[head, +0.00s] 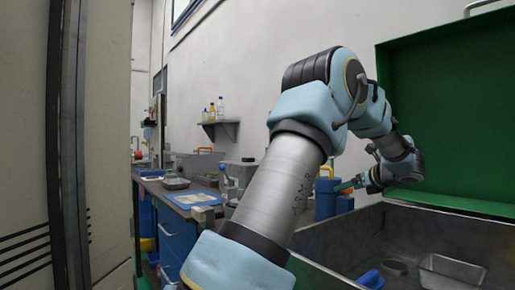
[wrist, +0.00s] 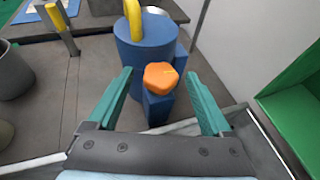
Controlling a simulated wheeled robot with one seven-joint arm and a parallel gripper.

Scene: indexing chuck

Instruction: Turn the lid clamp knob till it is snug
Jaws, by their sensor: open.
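The orange knob (wrist: 161,77) is a faceted cap on top of a blue block beside a blue cylinder (wrist: 143,48) with a yellow handle (wrist: 133,18). In the wrist view my gripper (wrist: 159,74) is open. Its two green fingers show on either side of the knob with clear gaps, and neither touches it. I cannot tell how far above the knob they are. In the head view my gripper (head: 346,186) is beside the blue cylinder (head: 327,201).
A grey open-topped bin (head: 400,240) with a raised green lid (head: 450,100) stands at the right. A blue-fronted workbench (head: 180,245) holds several items at the left. In the wrist view, a dark grey cylindrical vessel (wrist: 14,75) stands on the left.

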